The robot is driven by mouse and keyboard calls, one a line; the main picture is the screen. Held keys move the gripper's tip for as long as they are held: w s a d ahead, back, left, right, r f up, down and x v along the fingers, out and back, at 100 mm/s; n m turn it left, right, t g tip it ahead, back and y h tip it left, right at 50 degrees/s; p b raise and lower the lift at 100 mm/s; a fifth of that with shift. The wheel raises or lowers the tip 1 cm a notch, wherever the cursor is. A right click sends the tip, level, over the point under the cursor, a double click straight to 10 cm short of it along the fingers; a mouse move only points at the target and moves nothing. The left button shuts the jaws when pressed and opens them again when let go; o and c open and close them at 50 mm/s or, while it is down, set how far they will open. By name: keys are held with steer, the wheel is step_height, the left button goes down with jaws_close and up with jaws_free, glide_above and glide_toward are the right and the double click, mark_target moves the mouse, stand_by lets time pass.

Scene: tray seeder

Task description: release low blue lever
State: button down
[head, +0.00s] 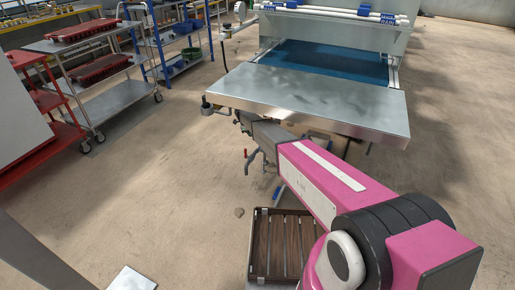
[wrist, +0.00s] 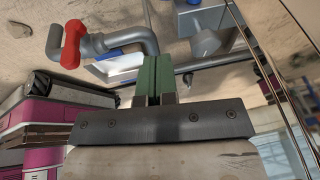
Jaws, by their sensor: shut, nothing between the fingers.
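My gripper (wrist: 156,78) shows in the wrist view with its two green fingers together and nothing between them. In the head view my pink arm reaches under the front edge of the metal table, and the fingertips cannot be made out there. A small blue part (head: 276,193) shows low beside my arm in the head view; I cannot tell for sure that it is the low blue lever. In the wrist view a blue piece (wrist: 193,2) shows at the top edge, beyond and right of the fingers. No finger visibly touches a lever.
A red valve handle (wrist: 72,45) sits on a grey pipe (wrist: 130,38) left of the fingers. The steel table (head: 310,98) overhangs my arm. A slatted wooden crate (head: 253,240) lies on the floor.

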steer(key=x, duration=0.4)
steer(key=w+x, duration=0.1)
steer(key=x, duration=0.8)
steer(key=shift+w+a+f, duration=0.15)
steer(key=shift+w+f, duration=0.05)
steer(key=shift+f, duration=0.25)
steer(key=shift+s+f, duration=0.15)
steer(key=shift+f, duration=0.2)
steer(key=shift+v, duration=0.8)
steer(key=shift+r, duration=0.1)
